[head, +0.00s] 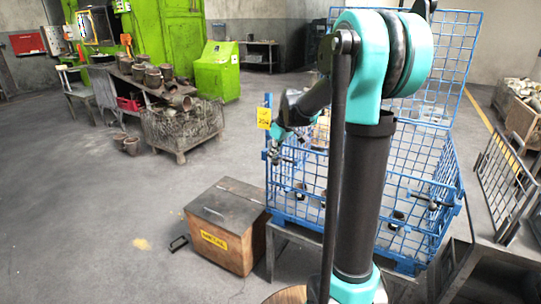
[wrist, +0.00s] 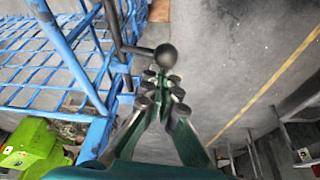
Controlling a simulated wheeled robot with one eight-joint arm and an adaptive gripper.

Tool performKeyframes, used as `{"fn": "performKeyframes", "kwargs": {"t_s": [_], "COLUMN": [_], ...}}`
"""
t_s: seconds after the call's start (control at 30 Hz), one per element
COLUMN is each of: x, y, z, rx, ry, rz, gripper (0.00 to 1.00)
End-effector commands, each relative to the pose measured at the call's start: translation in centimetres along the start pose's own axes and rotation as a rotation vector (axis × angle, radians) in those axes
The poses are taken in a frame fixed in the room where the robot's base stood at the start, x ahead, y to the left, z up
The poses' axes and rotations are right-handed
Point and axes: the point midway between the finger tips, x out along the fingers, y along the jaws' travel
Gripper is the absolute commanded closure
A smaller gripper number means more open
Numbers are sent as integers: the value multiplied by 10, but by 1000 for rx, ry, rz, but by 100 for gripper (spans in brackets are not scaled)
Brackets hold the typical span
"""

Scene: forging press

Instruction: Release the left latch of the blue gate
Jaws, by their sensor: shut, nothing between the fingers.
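The blue gate (head: 300,178) is the mesh front of a blue wire cage; blue bars and mesh (wrist: 75,60) fill the left of the wrist view. The left latch shows there as a dark rod ending in a black ball knob (wrist: 166,55), beside a blue post. My gripper (wrist: 164,82) is shut and empty, its fingertips close below the knob; I cannot tell whether they touch it. In the head view my gripper (head: 274,150) is at the cage's left front corner, small and partly merged with the latch. Another latch (head: 428,203) sits at the gate's right end.
A wooden box (head: 226,225) with a yellow label stands left of the cage. A yellow tag (head: 264,118) hangs on the left corner post. Several cups (head: 300,190) lie inside the cage. A metal rack (head: 503,180) stands at right. The floor at left is open.

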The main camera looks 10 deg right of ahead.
Motion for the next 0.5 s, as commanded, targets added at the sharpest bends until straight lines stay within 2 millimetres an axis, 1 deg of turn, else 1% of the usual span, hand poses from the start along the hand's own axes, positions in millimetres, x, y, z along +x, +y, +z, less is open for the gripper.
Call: {"fn": "performKeyframes", "kwargs": {"t_s": [0.03, 0.1, 0.2, 0.5], "x": [-3, -8, -12, -12], "y": [3, 5, 7, 7], "z": [9, 21, 33, 35], "rx": [4, 4, 3, 1], "ry": [-2, -2, -2, -4], "rz": [2, 2, 2, 1], "gripper": [100, 100, 100, 100]}}
